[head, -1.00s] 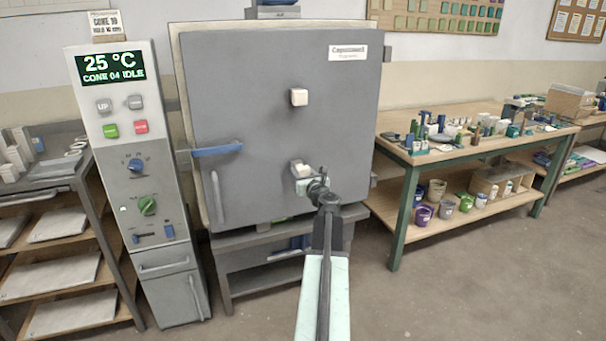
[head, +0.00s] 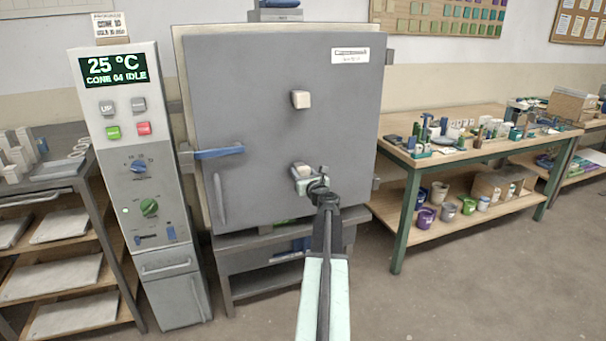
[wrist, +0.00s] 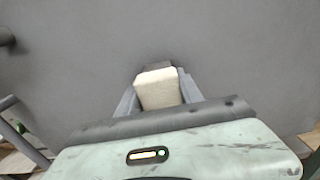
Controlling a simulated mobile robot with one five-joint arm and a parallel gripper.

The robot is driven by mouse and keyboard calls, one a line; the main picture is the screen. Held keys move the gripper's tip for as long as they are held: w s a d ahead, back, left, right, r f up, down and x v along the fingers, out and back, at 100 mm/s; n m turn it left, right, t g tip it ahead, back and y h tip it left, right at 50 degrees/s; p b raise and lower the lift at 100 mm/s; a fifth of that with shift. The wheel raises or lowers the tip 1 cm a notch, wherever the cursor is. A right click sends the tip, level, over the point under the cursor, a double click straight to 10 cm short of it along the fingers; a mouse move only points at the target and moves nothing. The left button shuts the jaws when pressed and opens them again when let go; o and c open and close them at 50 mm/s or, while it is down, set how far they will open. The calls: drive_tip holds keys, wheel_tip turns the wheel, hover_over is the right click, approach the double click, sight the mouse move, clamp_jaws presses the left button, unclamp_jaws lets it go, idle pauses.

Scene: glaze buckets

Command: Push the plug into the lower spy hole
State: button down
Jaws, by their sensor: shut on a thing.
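The kiln door (head: 260,120) is a large grey panel, and it looks shut. A cream plug (head: 301,99) sits in the upper part of the door. A second cream plug (head: 302,170) is at the lower part of the door, at my gripper (head: 302,180). In the wrist view this plug (wrist: 158,88) is between the two fingers of my gripper (wrist: 158,95), which is shut on it. The plug is at or very close to the door face. The lower spy hole is hidden behind the plug and gripper, so I cannot tell how deep the plug sits.
A control panel (head: 135,170) reading 25 °C stands left of the kiln. A blue door handle (head: 218,152) sticks out at the door's left. A shelf rack (head: 60,235) is far left. A workbench (head: 455,155) with pots is at right. The floor at front right is clear.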

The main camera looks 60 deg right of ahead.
drive_tip(key=shift+w+d, duration=0.1)
drive_tip(key=shift+w, duration=0.05)
drive_tip(key=shift+w+d, duration=0.2)
idle(0.3)
drive_tip(key=c, duration=0.7)
unclamp_jaws()
drive_tip(key=shift+o, duration=1.2)
